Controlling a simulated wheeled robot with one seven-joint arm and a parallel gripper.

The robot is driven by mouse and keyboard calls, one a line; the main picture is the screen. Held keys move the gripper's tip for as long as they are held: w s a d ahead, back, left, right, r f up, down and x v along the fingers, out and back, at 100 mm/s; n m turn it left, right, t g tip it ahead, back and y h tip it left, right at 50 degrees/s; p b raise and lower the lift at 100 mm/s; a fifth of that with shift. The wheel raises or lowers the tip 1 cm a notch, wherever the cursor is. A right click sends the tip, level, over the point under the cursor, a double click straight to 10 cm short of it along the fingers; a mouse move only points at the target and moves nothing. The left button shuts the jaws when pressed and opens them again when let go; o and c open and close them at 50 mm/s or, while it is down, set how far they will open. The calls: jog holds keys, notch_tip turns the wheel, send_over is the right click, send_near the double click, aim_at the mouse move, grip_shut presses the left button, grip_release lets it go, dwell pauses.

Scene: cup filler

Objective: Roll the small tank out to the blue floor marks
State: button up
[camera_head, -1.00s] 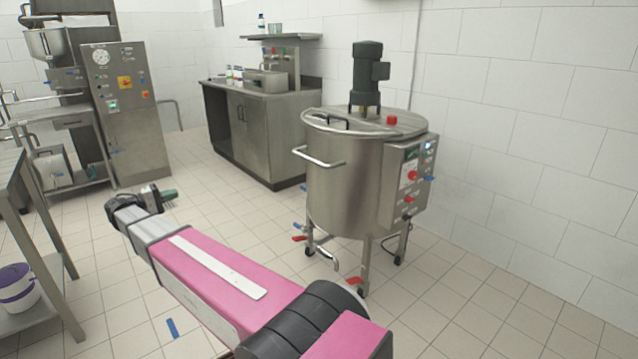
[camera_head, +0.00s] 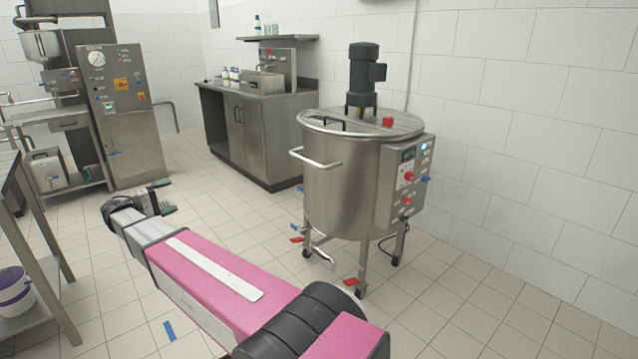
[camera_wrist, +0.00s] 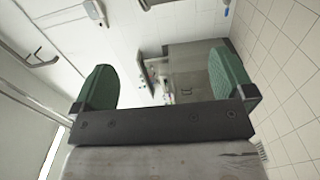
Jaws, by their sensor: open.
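The small tank (camera_head: 341,188) is a steel drum on legs with casters, near the right wall in the head view. It has a dark motor (camera_head: 364,78) on its lid, a push handle (camera_head: 314,158) on its left side and a control box (camera_head: 404,178) on its right. Red pedals show at its casters. A blue floor mark (camera_head: 169,331) lies on the tiles left of my arm. My gripper (camera_head: 160,198) is open and empty, left of the tank and well apart from it. Its green fingers (camera_wrist: 165,82) show spread in the wrist view.
A steel cabinet with a sink (camera_head: 250,130) stands behind the tank. A filling machine (camera_head: 122,115) stands at the back left. A steel table (camera_head: 30,250) with a white bucket (camera_head: 14,291) on its shelf is at the left edge. The tiled floor between is clear.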

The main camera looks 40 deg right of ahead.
jog(key=a, duration=0.9)
jog(key=shift+s, duration=0.2)
dwell(0.4)
dwell(0.3)
jog(key=s+d+f+n+y, duration=0.2)
jog(key=s+d+f+y, duration=0.5)
jog(key=s+d+f, duration=0.45)
jog(key=s+a+f+m+y, duration=0.2)
jog(key=s+f+y, duration=0.9)
jog(key=s, duration=0.5)
jog(key=shift+w+f+g, duration=0.1)
jog(key=shift+g, duration=0.2)
